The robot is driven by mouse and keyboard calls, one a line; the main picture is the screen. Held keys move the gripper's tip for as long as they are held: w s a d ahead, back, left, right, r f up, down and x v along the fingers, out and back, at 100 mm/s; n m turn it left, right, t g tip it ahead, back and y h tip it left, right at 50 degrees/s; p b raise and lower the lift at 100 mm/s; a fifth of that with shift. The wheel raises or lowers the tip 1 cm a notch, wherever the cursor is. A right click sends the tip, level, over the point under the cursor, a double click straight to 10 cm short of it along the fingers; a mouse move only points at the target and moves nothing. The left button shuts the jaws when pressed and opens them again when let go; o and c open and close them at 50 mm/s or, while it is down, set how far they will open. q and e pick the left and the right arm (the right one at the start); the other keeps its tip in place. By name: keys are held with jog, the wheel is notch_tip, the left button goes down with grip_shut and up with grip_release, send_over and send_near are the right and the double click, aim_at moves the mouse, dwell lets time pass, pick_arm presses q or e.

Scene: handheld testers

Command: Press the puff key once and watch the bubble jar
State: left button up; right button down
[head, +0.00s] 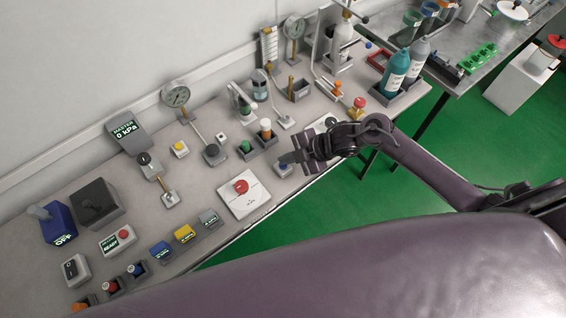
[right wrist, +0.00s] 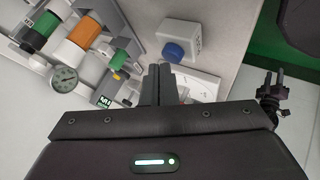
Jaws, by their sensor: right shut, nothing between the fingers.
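My right gripper (head: 288,160) is shut and empty. Its fingertips are over the bench's front part, close to a small box with a blue button (head: 284,168). In the right wrist view the shut fingers (right wrist: 160,70) point toward that pale box and its round blue button (right wrist: 173,52). The fingers look just short of the button; I cannot tell if they touch it. I cannot read the label, so I cannot be sure that this is the puff key. I cannot clearly pick out the bubble jar among the devices. My left gripper is not in the head view.
A white plate with a red button (head: 241,187) lies left of the gripper. Green and orange capped cylinders (head: 265,128) stand behind it. A gauge (head: 176,95), a MASTER 0 kPa display (head: 125,130) and bottles (head: 396,70) stand further off. Green floor (head: 300,215) lies past the bench edge.

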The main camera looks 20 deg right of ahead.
aim_at(287, 167)
jog(key=shift+f+b, duration=0.35)
jog(key=shift+f, duration=0.1)
dwell(0.3)
jog(key=shift+r, duration=0.1)
dwell(0.3)
jog(key=shift+r+p, duration=0.75)
jog(key=shift+p, duration=0.05)
notch_tip(287, 167, up, 5)
jog(key=p, duration=0.4)
dwell(0.6)
